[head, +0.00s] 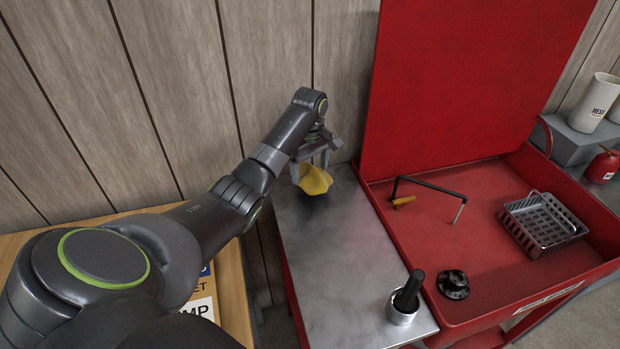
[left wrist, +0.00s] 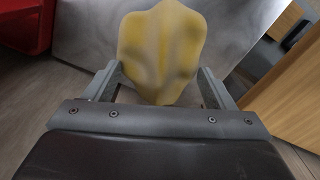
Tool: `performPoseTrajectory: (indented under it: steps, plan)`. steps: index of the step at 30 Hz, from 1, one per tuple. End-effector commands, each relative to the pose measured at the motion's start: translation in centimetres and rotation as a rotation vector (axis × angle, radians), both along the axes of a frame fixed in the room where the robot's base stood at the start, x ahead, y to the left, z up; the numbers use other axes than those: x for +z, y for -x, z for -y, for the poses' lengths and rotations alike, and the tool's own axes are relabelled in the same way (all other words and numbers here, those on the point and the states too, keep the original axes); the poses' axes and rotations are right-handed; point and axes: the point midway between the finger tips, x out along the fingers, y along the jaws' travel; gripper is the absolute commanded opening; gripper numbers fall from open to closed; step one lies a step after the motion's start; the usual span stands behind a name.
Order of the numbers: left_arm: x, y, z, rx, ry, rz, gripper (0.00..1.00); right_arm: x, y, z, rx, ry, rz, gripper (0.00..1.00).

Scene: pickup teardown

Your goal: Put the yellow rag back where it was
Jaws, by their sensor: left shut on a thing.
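The yellow rag (head: 315,181) is a small crumpled cloth in the head view, near the back of the grey metal side table (head: 345,235). My left gripper (head: 312,165) is shut on the rag, with its fingers on either side of it. In the left wrist view the rag (left wrist: 162,50) fills the space between the two fingers of the left gripper (left wrist: 160,85), with the metal top beyond it. I cannot tell whether the rag touches the table top. My right gripper is in neither view.
A dark-handled item in a metal cup (head: 402,312) stands at the table's front. The red tray (head: 480,185) to the right holds a black-framed tool (head: 430,186), a black round part (head: 453,285) and a wire basket (head: 541,224). The table's middle is clear.

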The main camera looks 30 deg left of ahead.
Motion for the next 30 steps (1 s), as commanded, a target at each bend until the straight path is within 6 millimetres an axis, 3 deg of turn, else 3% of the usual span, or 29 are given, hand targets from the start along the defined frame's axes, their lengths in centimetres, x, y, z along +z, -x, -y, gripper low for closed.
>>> performPoseTrajectory:
  steps: [9,20,21,24,26,30]
  plan:
    - [-3.7,0.1,0.0,-0.001,-0.001,-0.002,0.56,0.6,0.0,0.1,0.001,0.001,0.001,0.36]
    - [-4.1,0.0,0.0,-0.001,-0.001,-0.001,0.56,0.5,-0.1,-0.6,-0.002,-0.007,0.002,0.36]
    - [-4.2,0.0,0.0,-0.001,-0.001,0.0,0.8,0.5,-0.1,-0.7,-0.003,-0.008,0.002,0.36]
    - [-4.2,0.0,0.0,-0.001,-0.001,0.0,0.93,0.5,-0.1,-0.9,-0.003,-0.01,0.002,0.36]
    - [-4.2,0.0,0.0,-0.001,-0.001,-0.001,0.99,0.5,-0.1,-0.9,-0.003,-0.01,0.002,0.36]
    - [-4.2,0.1,0.0,-0.001,-0.001,-0.001,0.99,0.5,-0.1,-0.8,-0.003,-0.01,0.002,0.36]
